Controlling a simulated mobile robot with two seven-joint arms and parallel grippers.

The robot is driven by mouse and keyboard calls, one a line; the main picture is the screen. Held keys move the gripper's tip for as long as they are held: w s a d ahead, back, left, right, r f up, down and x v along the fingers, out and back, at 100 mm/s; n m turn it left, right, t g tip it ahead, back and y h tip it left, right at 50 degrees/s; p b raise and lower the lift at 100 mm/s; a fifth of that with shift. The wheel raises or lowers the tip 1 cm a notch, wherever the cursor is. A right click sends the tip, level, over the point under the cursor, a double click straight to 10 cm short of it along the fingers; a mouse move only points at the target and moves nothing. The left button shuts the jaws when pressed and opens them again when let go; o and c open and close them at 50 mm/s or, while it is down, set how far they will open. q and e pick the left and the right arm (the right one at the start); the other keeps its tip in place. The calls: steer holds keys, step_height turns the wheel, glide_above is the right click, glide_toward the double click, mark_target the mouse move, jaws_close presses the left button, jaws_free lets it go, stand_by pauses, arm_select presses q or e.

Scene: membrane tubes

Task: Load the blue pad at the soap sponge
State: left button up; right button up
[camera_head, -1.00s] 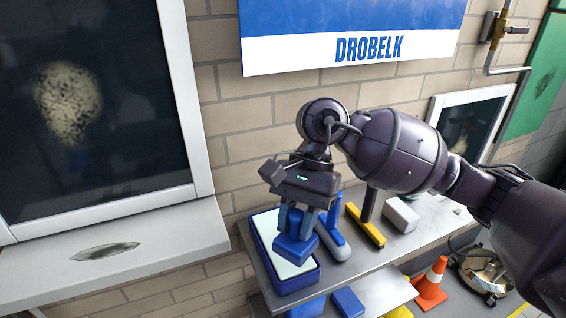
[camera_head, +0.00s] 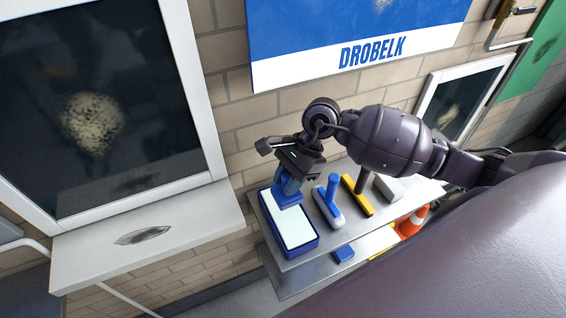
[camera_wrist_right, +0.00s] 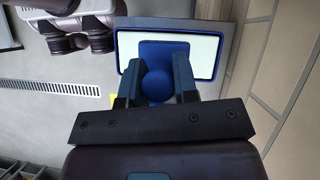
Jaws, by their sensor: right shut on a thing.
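My right gripper (camera_head: 289,183) is shut on the round knob of the blue pad (camera_head: 287,200). The pad is a flat square plate below the fingers. It is over the far end of the soap sponge, a pale sheet in a blue-rimmed tray (camera_head: 296,254). In the right wrist view the pad (camera_wrist_right: 157,50) overlaps the middle of the pale sheet (camera_wrist_right: 204,55), with the knob between the fingers (camera_wrist_right: 157,85). I cannot tell whether the pad touches the sponge.
The tray stands at the left of a metal shelf. To its right are a blue-handled tool (camera_head: 329,208), a yellow tool (camera_head: 357,196) and a pale block (camera_head: 388,187). A blue block (camera_head: 343,254) lies on the lower shelf. A window sill (camera_head: 150,240) juts out at left.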

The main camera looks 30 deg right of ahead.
steer(key=shift+f+b, duration=1.35)
steer(key=shift+f, duration=1.75)
steer(key=shift+s+f+b, duration=0.1)
steer(key=shift+f+b, duration=0.8)
steer(key=shift+f, duration=0.2)
stand_by(0.7)
steer(key=shift+r+p, duration=1.75)
steer(key=shift+r, duration=1.8)
steer(key=shift+s+f, duration=0.1)
